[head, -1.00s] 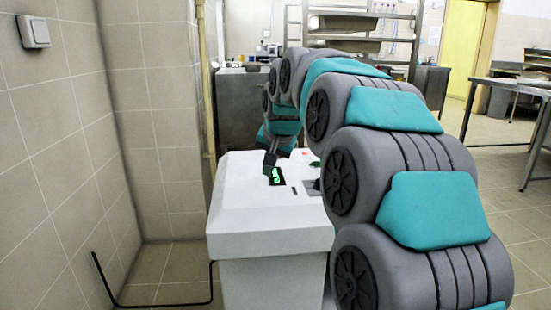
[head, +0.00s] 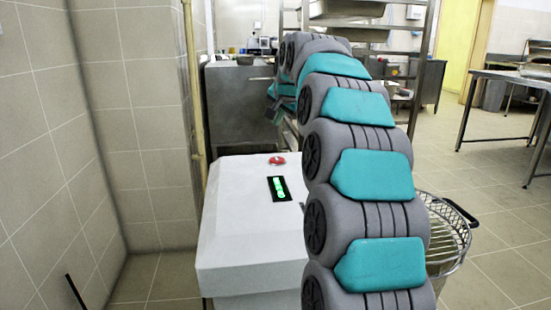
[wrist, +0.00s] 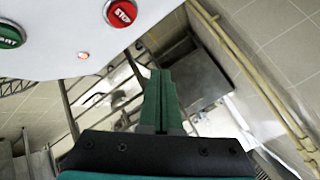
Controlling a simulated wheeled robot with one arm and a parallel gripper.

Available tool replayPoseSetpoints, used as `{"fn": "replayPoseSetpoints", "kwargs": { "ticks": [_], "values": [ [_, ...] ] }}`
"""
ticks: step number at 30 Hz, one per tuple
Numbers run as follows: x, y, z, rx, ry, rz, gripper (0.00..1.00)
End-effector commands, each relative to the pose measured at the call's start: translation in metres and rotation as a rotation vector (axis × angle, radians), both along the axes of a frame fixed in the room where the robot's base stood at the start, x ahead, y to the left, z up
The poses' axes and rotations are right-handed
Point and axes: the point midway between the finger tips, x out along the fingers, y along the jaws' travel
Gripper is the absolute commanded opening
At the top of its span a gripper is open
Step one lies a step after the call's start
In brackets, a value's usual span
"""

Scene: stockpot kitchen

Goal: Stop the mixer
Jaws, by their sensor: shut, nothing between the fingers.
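The mixer (head: 245,215) is a white housing with a lit green display (head: 279,189) on its sloped top. A red button (head: 277,160) sits at the top's far edge; in the wrist view this red STOP button (wrist: 121,12) shows at the upper edge. A green START button (wrist: 9,36) is partly cut off at the left, and a small orange-red light (wrist: 83,56) lies between. My gripper (wrist: 161,82) is shut and empty, apart from the panel, below and right of STOP in the wrist view. In the head view my gripper (head: 274,113) is above and beyond the red button.
A wire basket or guard (head: 447,235) is partly hidden behind my arm at the right. A grey metal cabinet (head: 238,110) and a tall rack stand behind the mixer. A tiled wall (head: 40,130) closes the left side. Open floor lies at the right.

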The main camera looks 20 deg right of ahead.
Motion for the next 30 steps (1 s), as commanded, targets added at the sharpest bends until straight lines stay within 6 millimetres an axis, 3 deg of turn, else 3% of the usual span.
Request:
{"fn": "replayPoseSetpoints", "kwargs": {
  "ticks": [11, 30],
  "values": [
    [0.0, 0.0, -0.008, 0.0, 0.002, 0.001, 0.0],
    [0.0, 0.0, -0.081, 0.0, 0.002, 0.001, 0.0]
  ]
}}
